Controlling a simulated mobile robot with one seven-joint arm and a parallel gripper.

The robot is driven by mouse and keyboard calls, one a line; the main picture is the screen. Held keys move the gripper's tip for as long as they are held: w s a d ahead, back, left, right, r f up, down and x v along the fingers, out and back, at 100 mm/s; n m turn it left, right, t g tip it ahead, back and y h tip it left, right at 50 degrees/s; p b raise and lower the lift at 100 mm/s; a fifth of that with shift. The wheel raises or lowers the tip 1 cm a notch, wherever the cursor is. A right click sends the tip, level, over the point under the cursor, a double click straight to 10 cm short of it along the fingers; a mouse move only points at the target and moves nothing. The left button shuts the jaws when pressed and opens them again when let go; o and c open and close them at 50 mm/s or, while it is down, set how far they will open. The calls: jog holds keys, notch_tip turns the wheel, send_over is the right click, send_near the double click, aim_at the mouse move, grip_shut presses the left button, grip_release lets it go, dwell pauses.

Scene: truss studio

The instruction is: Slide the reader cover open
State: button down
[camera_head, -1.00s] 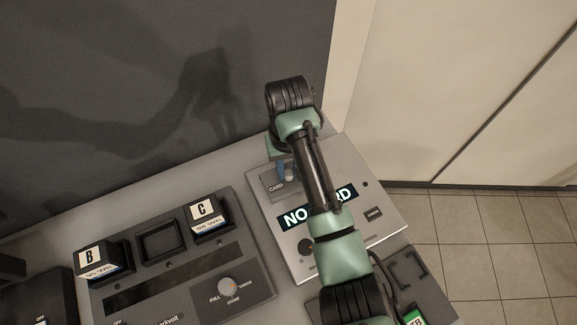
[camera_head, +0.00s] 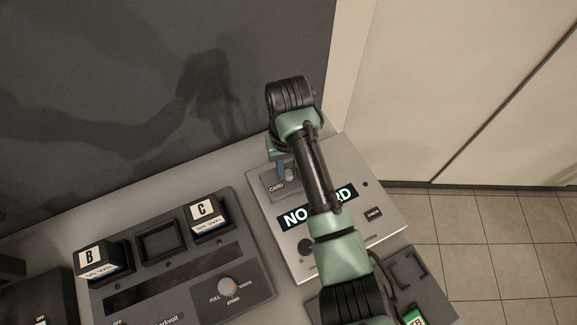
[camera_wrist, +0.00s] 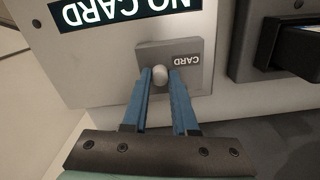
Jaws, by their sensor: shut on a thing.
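The reader cover (camera_head: 273,185) is a small grey plate marked CARD with a pale round knob, on the light grey reader panel (camera_head: 264,207). In the wrist view the cover (camera_wrist: 186,55) appears upside down below the NO CARD display (camera_wrist: 100,10). My gripper (camera_wrist: 159,77) has its two blue fingers on either side of the knob (camera_wrist: 160,75) and is shut on it. In the head view the fingers show at the cover, and my arm hides part of the panel and the middle of the display (camera_head: 293,217).
Left of the reader stands a dark unit with a block marked B (camera_head: 92,262), a block marked C (camera_head: 207,216), an empty slot between them and a round dial (camera_head: 228,285). A dark bracket panel (camera_head: 430,285) lies at right. A dark wall is behind.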

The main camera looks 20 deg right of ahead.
jog(key=d, duration=0.8)
jog(key=shift+w+d+b, duration=0.2)
jog(key=shift+d+b, duration=0.15)
jog(key=shift+b, duration=0.05)
jog(key=c, duration=0.7)
grip_release()
notch_tip(320, 180, up, 13)
jog(key=p, duration=0.4)
jog(key=shift+p, duration=0.4)
jog(key=shift+a, duration=0.1)
